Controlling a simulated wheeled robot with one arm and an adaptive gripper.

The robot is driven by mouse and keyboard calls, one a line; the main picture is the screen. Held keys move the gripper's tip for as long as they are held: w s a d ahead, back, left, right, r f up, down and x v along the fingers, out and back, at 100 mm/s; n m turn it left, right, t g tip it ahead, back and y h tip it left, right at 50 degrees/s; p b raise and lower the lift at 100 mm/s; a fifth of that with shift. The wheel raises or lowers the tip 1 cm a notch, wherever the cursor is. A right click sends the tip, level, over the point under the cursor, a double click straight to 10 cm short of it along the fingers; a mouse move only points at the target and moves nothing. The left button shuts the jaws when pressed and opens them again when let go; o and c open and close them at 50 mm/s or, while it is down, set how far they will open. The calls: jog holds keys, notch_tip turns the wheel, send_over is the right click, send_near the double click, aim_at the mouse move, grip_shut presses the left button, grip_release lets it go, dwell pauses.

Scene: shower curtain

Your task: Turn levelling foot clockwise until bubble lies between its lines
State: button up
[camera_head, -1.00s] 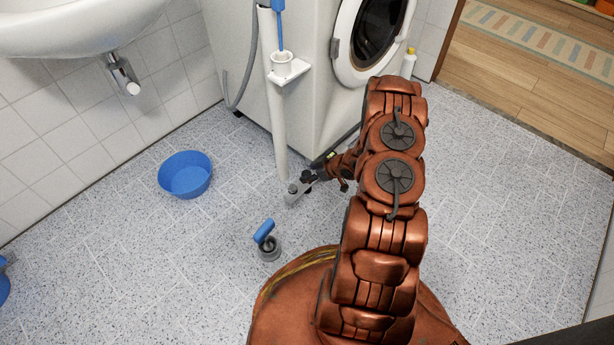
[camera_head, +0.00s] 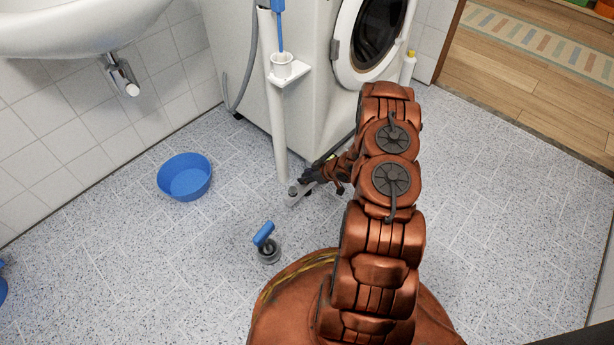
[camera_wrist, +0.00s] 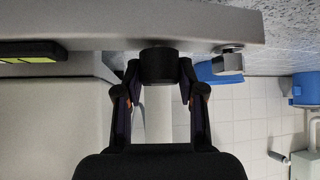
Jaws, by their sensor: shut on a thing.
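The levelling foot shows as a black round knob (camera_wrist: 160,66) in the wrist view, against the edge of a grey metal bar (camera_wrist: 120,25). My gripper (camera_wrist: 160,78) is shut on this knob, one finger on each side. A yellow-green level vial (camera_wrist: 42,57) with dark marks sits at the left, by the bar. I cannot make out the bubble or its place between the lines.
The washing machine (camera_head: 310,100) stands just behind the pole. A blue basin (camera_head: 185,177) is on the floor to the left. A blue-handled item (camera_head: 265,245) stands near my base. The floor at right is clear.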

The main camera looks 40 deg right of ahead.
jog(key=shift+c, duration=1)
jog(key=shift+p, duration=0.3)
jog(key=shift+a+r+m+h, duration=0.1)
jog(key=shift+a+m+h, duration=0.05)
jog(key=shift+m+h, duration=0.2)
jog(key=m+h+p, duration=0.2)
jog(key=m+p, duration=0.1)
jog(key=shift+r+t+p, duration=0.1)
jog(key=shift+t+p, duration=0.3)
jog(key=shift+f+m+h+p, duration=0.2)
jog(key=shift+m+h+p, duration=1)
jog(key=shift+m, duration=0.25)
jog(key=o, duration=1.1)
